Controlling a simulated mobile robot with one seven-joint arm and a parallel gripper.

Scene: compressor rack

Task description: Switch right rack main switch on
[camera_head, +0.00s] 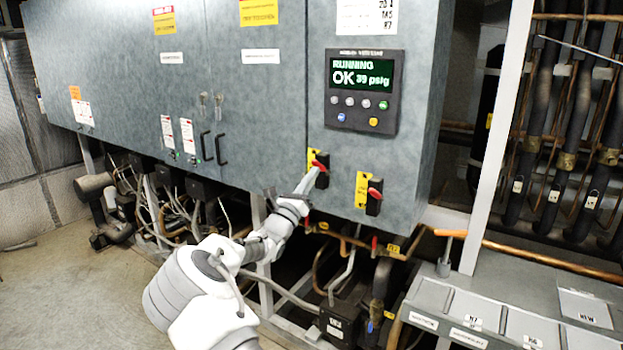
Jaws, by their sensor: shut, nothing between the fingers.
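Two red-handled rotary switches on black bases sit low on the right grey cabinet, each beside a yellow label. The left switch (323,164) has my gripper (313,177) at its lower left side. The fingertips look close to or against its handle; I cannot tell if they touch. My gripper is shut and empty. The right switch (375,195) stands clear of my arm, its red handle tilted. Which of the two is the right rack main switch I cannot read. The display panel (362,91) above shows "RUNNING OK 39 psig" in green.
Pipes and cables (340,245) run below the cabinet. A grey bench (500,305) with labelled lids stands at the lower right. A white upright post (497,140) stands right of the cabinet. Black door handles (221,149) stick out on the left. Floor at lower left is clear.

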